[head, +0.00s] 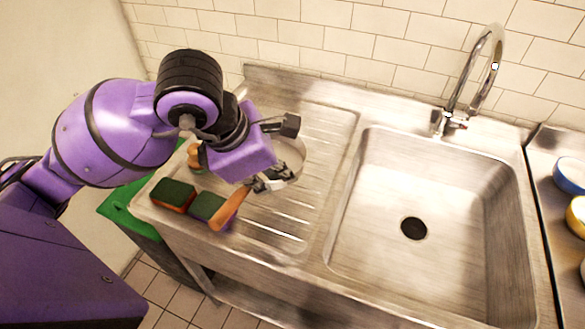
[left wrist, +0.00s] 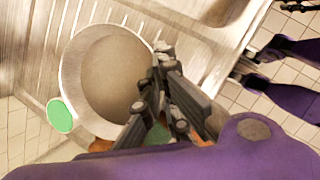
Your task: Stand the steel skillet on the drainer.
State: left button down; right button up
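The steel skillet (left wrist: 110,70) is a round pan with a pale rim, over the ribbed drainboard. In the head view only part of its rim (head: 298,158) shows behind my left gripper. Its orange-brown handle (head: 230,208) points to the near left, over the sponges. The drainer (head: 325,125) is the ridged steel surface left of the basin. My left gripper (head: 268,181) is at the joint between pan and handle. In the left wrist view its dark fingers (left wrist: 165,85) overlap the near rim. Whether they grip the handle is hidden.
Two green-topped sponges (head: 173,194) lie at the drainer's left front edge. A small wooden object (head: 194,157) stands behind them. The empty sink basin (head: 440,190) and tap (head: 470,85) are to the right. Coloured round items (head: 570,175) sit far right.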

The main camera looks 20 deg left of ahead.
aim_at(289, 161)
pick_arm(q)
jog(key=w+f+b, duration=0.2)
jog(key=b, duration=0.1)
jog(key=shift+w+f, duration=0.25)
jog(key=shift+f, duration=0.15)
jog(key=w+b, duration=0.1)
jog(key=b, duration=0.2)
jog(key=shift+r+b, duration=0.1)
jog(key=shift+b, duration=0.3)
jog(key=shift+w, duration=1.15)
jog(key=w+f, duration=0.4)
jog(key=shift+d+f, duration=0.1)
jog(key=shift+f, duration=0.2)
jog(key=shift+w+f, duration=0.45)
jog(key=shift+f, duration=0.2)
notch_tip(289, 161, down, 3)
jog(key=shift+w+r, duration=0.1)
jog(key=shift+r, duration=0.1)
jog(key=shift+f, duration=0.3)
pick_arm(e)
notch_tip(289, 161, down, 8)
jog(key=s, duration=0.2)
jog(key=shift+d+r+g, duration=0.25)
jog(key=shift+d+g, duration=0.05)
jog(key=shift+d, duration=0.15)
